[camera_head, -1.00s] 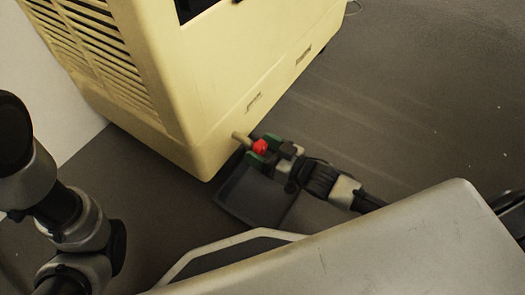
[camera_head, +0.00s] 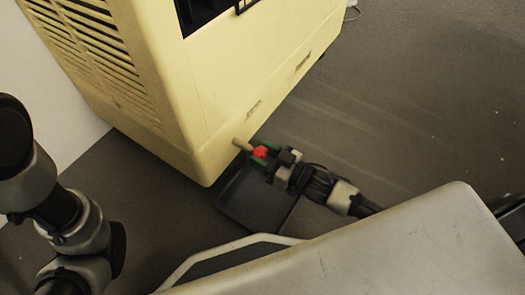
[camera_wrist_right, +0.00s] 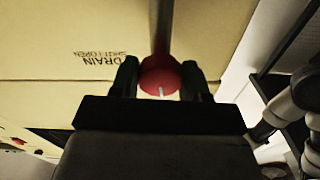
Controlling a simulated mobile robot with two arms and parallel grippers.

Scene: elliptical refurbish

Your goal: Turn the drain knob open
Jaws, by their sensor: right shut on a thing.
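The red drain knob (camera_head: 260,152) sits on a short pipe at the lower corner of the cream machine (camera_head: 215,110). My right gripper (camera_head: 264,156) is at the knob, with its green-padded fingers on either side of it. In the right wrist view the red knob (camera_wrist_right: 160,76) lies between the two dark fingertips, and my right gripper (camera_wrist_right: 160,85) is shut on it. A white mark on the knob points down in that view. The upside-down label DRAIN, SHUT, OPEN (camera_wrist_right: 102,56) is to the left. My left gripper is not visible; only part of my left arm shows.
A dark tray (camera_head: 245,210) lies on the floor below the knob. A pale wall (camera_head: 50,110) stands at the left. The grey floor (camera_head: 420,110) to the right of the machine is clear.

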